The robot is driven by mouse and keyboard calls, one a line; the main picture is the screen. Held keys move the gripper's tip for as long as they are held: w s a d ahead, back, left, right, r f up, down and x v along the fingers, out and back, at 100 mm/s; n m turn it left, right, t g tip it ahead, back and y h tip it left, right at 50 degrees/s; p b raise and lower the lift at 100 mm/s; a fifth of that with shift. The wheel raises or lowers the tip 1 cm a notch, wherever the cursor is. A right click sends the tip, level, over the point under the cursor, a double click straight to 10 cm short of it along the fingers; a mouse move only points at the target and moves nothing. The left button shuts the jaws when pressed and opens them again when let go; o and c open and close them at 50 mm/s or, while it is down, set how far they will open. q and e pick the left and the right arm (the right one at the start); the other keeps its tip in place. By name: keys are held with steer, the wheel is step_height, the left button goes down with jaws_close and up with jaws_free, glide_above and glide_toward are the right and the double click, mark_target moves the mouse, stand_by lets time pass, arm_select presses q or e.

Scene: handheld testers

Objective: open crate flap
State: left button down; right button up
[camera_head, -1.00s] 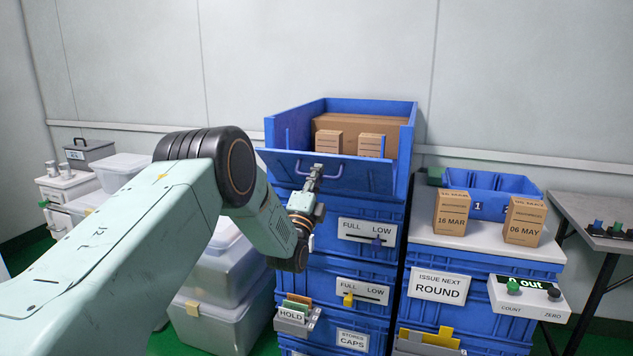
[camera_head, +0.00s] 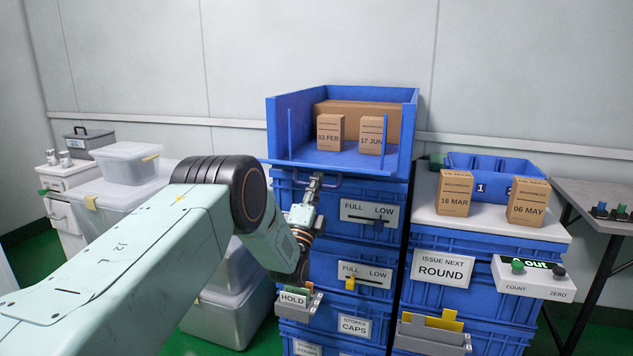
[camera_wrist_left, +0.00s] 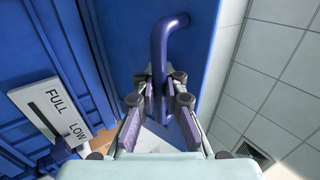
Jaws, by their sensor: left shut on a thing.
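The blue crate (camera_head: 275,125) at the top of the stack has its front open. Its front flap (camera_head: 375,175) is swung down to nearly level and seen almost edge-on. A purple-blue bar handle (camera_wrist_left: 166,38) on the flap shows in the left wrist view. My left gripper (camera_head: 314,184) is at the flap's front edge. In the left wrist view my left gripper (camera_wrist_left: 160,82) is shut around the handle. Inside the crate stand two brown cartons, 03 FEB (camera_head: 330,132) and 17 JUN (camera_head: 371,135), before a larger brown box (camera_head: 352,108). My right gripper is not seen.
Blue crates with FULL/LOW sliders (camera_head: 368,214) are stacked below the flap. On the right, cartons 16 MAR (camera_head: 455,193) and 06 MAY (camera_head: 527,202) stand on a white top before a blue divided bin (camera_head: 490,168). Clear tubs (camera_head: 126,163) stand at left.

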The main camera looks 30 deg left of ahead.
arm_select(q)
steer(key=shift+d+f, duration=0.15)
steer(key=c, duration=1.9)
jaws_free()
steer(key=shift+s, duration=0.1)
steer(key=o, duration=0.3)
steer(key=shift+s+d+r, duration=0.1)
steer(key=shift+s+r, duration=0.15)
steer(key=shift+r, duration=0.05)
steer(key=shift+o, duration=0.9)
steer(key=shift+w+f, duration=0.15)
steer(key=shift+w, duration=0.05)
steer(key=shift+s, duration=0.1)
